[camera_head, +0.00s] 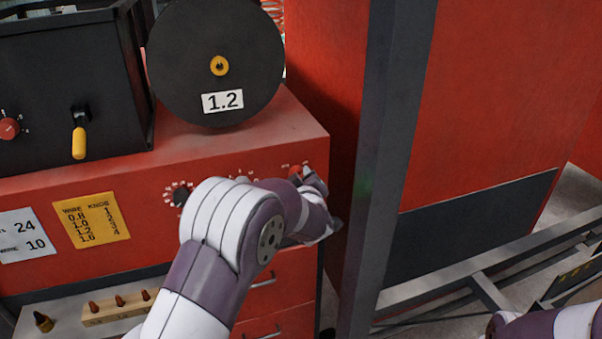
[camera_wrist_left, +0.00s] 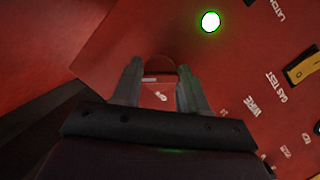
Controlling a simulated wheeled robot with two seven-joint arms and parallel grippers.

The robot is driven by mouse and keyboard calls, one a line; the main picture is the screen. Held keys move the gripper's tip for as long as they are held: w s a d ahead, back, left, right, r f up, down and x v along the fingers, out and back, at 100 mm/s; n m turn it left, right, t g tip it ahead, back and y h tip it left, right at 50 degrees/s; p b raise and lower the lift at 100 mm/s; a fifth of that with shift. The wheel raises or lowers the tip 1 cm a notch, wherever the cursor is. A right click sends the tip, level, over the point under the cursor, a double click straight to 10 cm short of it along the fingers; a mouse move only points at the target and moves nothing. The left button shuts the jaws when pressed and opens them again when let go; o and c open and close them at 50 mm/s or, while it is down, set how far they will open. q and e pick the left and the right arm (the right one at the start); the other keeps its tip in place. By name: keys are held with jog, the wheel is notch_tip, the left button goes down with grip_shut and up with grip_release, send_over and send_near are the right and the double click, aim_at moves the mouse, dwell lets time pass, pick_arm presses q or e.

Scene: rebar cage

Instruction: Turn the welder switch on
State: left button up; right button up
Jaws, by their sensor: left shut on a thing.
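The welder (camera_head: 140,168) is a red cabinet with knobs along its front face. A red round knob (camera_head: 296,171), likely the welder switch, sits near the right end of this face. My left gripper (camera_head: 311,181) is at this knob, and my forearm covers part of the panel. In the left wrist view the fingers of my left gripper (camera_wrist_left: 160,72) are shut on the sides of the red knob (camera_wrist_left: 158,66), which is dark and partly hidden. The knob's exact angle cannot be told. My right gripper is out of view; only part of that arm shows at lower right.
A lit lamp (camera_wrist_left: 210,21) and a yellow-and-black switch (camera_wrist_left: 303,67) are on the panel. A black dial knob (camera_head: 181,197) is left of my wrist. A wire spool (camera_head: 190,90) stands on top. A grey post (camera_head: 385,140) rises close right of the welder.

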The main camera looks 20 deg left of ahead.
pick_arm(q)
jog(key=shift+a, duration=0.1)
dwell(0.5)
jog(key=o, duration=1)
jog(key=shift+c, duration=0.2)
jog(key=shift+o, duration=0.3)
jog(key=shift+a, duration=0.15)
jog(key=shift+r, duration=0.1)
jog(key=shift+s, duration=0.1)
jog(key=b+v, duration=0.5)
jog(key=v, duration=0.7)
jog(key=shift+s, duration=0.25)
